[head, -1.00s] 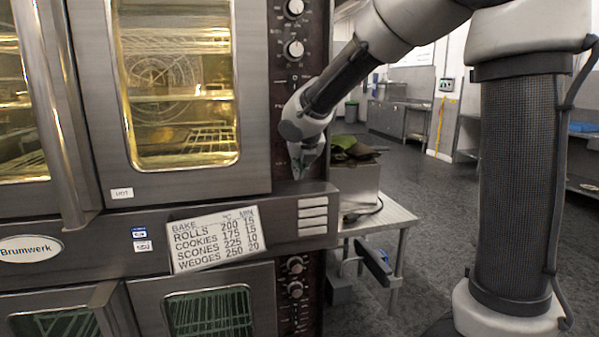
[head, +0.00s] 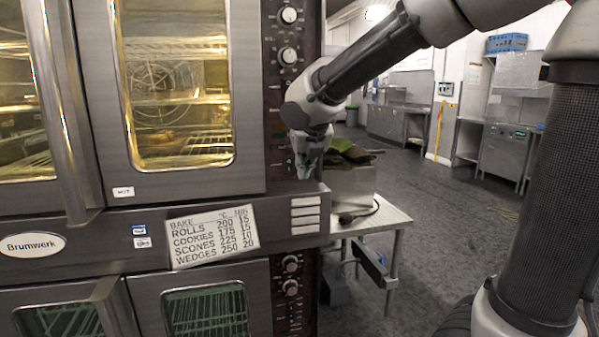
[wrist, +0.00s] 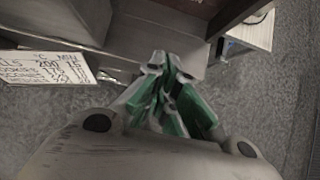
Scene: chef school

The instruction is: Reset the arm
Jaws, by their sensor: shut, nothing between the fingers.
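My gripper (head: 308,168) hangs pointing down in front of the right edge of the oven's control panel, just above the ledge between the upper and lower ovens. In the wrist view my gripper (wrist: 168,90) shows its green-padded fingers together, with nothing held between them. My arm reaches in from the upper right of the head view. Whether the fingertips touch the oven front cannot be told.
The double oven (head: 180,222) fills the left, with a bake-times card (head: 212,236) on its ledge. A metal table (head: 385,219) with a box and cloths stands right of it. Knobs (head: 288,56) line the panel. Grey floor (head: 440,225) is open on the right.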

